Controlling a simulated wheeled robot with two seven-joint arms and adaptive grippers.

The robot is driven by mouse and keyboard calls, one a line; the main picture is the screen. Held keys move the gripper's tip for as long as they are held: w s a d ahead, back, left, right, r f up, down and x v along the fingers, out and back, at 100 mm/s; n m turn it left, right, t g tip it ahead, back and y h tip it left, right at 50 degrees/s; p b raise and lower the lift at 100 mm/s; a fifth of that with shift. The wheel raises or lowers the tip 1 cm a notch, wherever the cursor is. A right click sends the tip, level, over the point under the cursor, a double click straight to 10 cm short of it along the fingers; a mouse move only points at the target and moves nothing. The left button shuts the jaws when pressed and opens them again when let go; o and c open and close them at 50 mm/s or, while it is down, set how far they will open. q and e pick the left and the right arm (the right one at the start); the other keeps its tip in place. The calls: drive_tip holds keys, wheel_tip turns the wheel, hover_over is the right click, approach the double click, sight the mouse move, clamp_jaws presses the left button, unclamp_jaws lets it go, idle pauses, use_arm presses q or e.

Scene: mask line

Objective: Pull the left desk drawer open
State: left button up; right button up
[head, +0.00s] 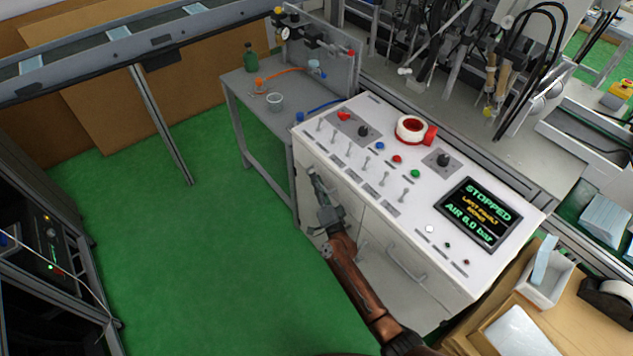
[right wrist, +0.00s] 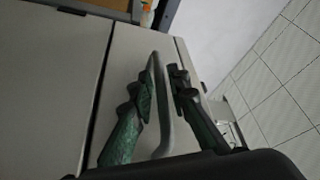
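The white control desk (head: 375,190) has a front face with drawers. The left drawer (head: 342,193) shows partly behind my right arm, and I cannot tell whether it is shut or slightly out. My right gripper (head: 318,182) is at this drawer front. In the right wrist view its two fingers (right wrist: 162,88) stand on either side of a grey bar handle (right wrist: 166,125). The left finger is close to the bar, and a narrow gap shows beside the right finger. The head view hides the left drawer's handle. My left gripper is not in view.
Another drawer handle (head: 407,262) is on the desk front to the right. A grey side table (head: 240,92) stands left of the desk. A cardboard-coloured table (head: 560,310) with a white box is at lower right. The green floor (head: 210,240) in front is clear.

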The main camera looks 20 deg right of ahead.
drive_tip(key=shift+c, duration=0.7)
clamp_jaws()
